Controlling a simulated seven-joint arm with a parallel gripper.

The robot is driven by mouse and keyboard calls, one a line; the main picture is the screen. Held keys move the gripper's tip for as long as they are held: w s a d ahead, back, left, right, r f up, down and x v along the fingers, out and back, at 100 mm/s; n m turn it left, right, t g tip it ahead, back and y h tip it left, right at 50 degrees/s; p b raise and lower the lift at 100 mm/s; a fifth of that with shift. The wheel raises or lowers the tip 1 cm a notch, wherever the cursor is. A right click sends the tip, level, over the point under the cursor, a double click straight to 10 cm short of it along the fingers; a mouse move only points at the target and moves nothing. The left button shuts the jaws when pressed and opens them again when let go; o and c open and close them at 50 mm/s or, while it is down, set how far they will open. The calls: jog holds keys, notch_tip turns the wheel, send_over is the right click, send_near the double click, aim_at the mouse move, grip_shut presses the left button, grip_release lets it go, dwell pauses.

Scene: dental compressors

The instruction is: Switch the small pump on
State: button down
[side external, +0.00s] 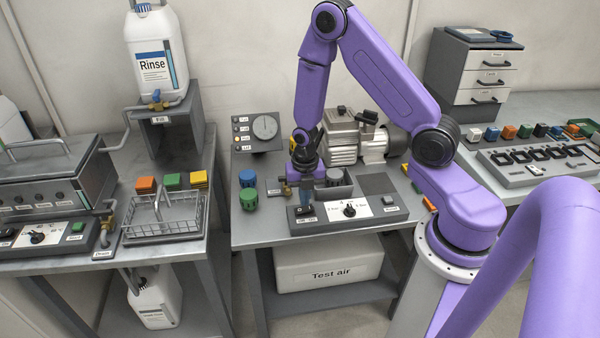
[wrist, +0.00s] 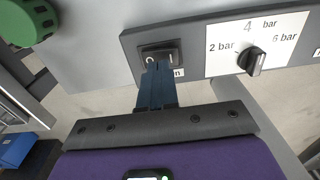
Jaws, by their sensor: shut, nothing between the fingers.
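The small pump (side external: 343,137), a grey metal compressor, stands at the back of the middle bench. A grey control panel (side external: 386,214) lies in front of it. In the wrist view, the panel's black rocker switch (wrist: 171,50) is at its left end, with a label below ending in "n", partly hidden. My gripper (side external: 306,211) is shut and empty, pointing down at the switch. In the wrist view, my blue fingertips (wrist: 158,65) overlap the switch's lower edge. I cannot tell whether they touch it or which way the rocker is tipped.
A pressure dial (wrist: 253,60) marked 2, 4 and 6 bar sits right of the switch. Green (side external: 248,199) and blue (side external: 247,178) knobbed pieces stand left of the panel. A gauge box (side external: 258,133) is behind. A wire basket (side external: 165,217) is on the left bench.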

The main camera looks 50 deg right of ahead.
aim_at(298, 210)
notch_tip(298, 210, up, 12)
jog(key=w+a, duration=0.1)
jog(key=shift+w+a+r, duration=0.15)
jog(key=shift+a, duration=0.05)
dwell(0.5)
